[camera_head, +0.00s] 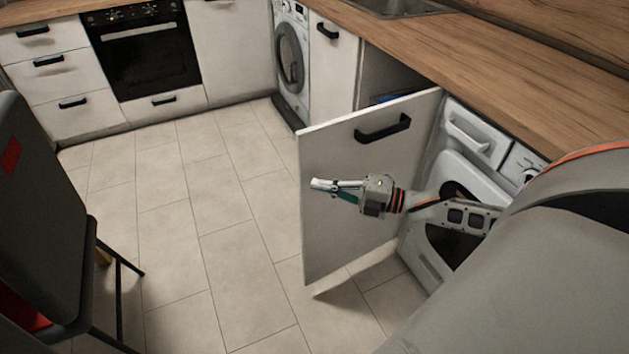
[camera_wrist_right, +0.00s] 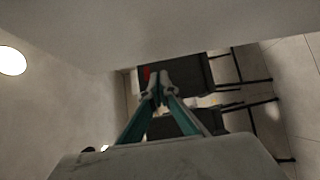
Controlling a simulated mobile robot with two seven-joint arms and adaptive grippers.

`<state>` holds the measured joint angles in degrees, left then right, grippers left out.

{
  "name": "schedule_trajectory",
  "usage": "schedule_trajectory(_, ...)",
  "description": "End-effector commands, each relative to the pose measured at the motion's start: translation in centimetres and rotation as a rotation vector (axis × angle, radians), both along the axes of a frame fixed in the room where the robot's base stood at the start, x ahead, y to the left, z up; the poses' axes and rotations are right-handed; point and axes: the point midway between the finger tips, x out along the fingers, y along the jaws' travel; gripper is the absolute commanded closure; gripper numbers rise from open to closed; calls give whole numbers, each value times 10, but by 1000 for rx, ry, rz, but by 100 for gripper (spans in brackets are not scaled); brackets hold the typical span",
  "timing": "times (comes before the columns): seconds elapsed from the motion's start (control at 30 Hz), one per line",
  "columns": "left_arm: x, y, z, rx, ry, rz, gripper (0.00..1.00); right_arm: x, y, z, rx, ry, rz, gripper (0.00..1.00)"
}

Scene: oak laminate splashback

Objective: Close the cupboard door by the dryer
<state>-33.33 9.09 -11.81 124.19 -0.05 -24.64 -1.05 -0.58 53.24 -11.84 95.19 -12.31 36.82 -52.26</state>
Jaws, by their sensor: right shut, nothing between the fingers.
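The cupboard door (camera_head: 345,200) by the dryer stands open, swung out from the counter into the room. It is a white panel with a black bar handle (camera_head: 383,128) near its top. The cupboard opening (camera_head: 385,78) shows behind it, with something blue inside. The dryer (camera_head: 480,150) stands to the right of the door, partly hidden by my arm. My right gripper (camera_head: 322,185) is shut and empty, in front of the door face below the handle in the head view. In the right wrist view its fingertips (camera_wrist_right: 158,80) meet. I cannot tell whether it touches the door. My left gripper is not in view.
A wooden counter (camera_head: 480,80) runs above the cupboards, with a sink (camera_head: 395,6) at the back. A washing machine (camera_head: 291,60) and an oven (camera_head: 147,55) stand further back. A dark chair (camera_head: 50,210) is at the left. The tiled floor (camera_head: 205,230) between is clear.

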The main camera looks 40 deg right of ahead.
Motion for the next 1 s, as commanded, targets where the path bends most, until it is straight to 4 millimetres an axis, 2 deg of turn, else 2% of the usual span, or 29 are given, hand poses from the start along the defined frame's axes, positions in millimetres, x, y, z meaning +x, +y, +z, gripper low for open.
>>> schedule_trajectory(0.1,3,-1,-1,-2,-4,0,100,12,-2,-3,0,3,1,100)
schedule_trajectory(0.3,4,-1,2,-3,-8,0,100,23,-4,-2,0,3,0,100)
schedule_trajectory(0.8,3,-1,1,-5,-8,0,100,28,-4,-1,2,1,-6,100)
schedule_trajectory(1.0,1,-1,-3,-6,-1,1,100,51,-6,-1,3,-1,-57,100)
